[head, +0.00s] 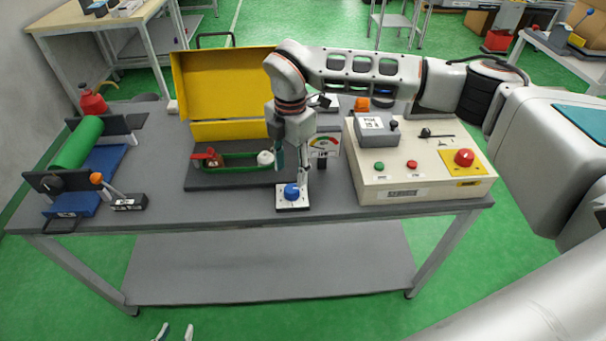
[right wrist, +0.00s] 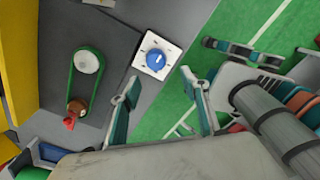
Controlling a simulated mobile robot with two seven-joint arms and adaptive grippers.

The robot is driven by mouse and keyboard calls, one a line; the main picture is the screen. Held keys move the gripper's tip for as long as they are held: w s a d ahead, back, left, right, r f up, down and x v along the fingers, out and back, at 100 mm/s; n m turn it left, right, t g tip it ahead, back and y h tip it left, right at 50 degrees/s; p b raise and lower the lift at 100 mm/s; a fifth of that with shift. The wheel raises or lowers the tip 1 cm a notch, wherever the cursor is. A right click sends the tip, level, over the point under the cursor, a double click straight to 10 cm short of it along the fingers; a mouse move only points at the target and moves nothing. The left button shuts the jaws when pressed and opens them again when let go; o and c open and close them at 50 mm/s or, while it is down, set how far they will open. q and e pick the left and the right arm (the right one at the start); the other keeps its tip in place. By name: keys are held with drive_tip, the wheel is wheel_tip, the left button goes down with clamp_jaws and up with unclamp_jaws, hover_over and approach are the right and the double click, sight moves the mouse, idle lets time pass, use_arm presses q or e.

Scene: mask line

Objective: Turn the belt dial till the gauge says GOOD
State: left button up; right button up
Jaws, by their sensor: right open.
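The belt dial is a blue knob (head: 291,190) on a white plate at the table's front edge; it also shows in the right wrist view (right wrist: 156,59). My right gripper (head: 292,172) is just above the dial, fingers apart and empty. In the right wrist view the knob lies just beyond the gap between the fingertips (right wrist: 160,77); contact cannot be told. The gauge (head: 324,143) stands behind and right of the dial; its reading is too small to tell. The green belt (head: 238,155) runs around two pulleys. My left gripper (head: 174,333) is open and empty, low in front of the table.
A yellow raised cover (head: 222,85) stands behind the belt. A cream control box (head: 420,165) with buttons and a red emergency knob is at right. A green roll (head: 77,143) on a stand is at left.

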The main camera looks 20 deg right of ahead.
sight(291, 188)
drive_tip(key=shift+w+d+r, duration=0.1)
drive_tip(key=shift+w+d, duration=0.05)
drive_tip(key=shift+w, duration=0.15)
drive_tip(key=shift+f, duration=0.3)
drive_tip(key=shift+f+p, duration=0.45)
drive_tip(key=shift+f, duration=3.1)
drive_tip(key=c, duration=1.1)
